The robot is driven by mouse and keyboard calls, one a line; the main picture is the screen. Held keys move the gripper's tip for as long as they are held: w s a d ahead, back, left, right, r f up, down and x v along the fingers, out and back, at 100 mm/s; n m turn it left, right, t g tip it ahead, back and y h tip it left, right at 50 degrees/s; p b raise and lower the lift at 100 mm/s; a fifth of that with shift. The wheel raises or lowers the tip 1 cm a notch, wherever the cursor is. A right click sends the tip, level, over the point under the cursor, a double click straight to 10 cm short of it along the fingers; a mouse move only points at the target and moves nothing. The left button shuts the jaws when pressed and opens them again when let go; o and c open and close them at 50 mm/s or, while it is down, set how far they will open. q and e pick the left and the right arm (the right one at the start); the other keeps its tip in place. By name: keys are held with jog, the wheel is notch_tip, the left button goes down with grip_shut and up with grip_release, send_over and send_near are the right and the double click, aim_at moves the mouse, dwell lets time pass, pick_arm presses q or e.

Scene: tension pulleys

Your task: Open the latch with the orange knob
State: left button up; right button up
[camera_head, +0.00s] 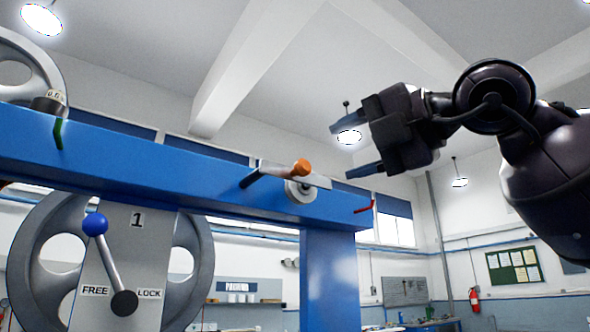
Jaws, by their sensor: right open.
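The orange knob (301,167) is at the end of a metal latch lever (305,179) on the blue beam (215,175), near the beam's right end. A round metal disc (299,191) sits just below the knob. My right gripper (350,149) is to the right of the knob and higher in the picture, apart from it. Its two fingers point left and stand wide apart, with nothing between them. My left gripper is not in view.
A lever with a blue knob (95,224) stands on the grey plate (145,250) marked 1, FREE and LOCK. A large grey wheel (190,250) is behind it. A green mark (58,134) and a red pointer (366,208) are on the beam. Open air surrounds my right gripper.

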aim_at(308, 166)
jog(key=p+x, duration=0.1)
jog(key=x, duration=0.9)
jog(key=shift+w+a+p, duration=0.2)
jog(key=shift+a+p, duration=0.1)
jog(key=shift+p, duration=0.05)
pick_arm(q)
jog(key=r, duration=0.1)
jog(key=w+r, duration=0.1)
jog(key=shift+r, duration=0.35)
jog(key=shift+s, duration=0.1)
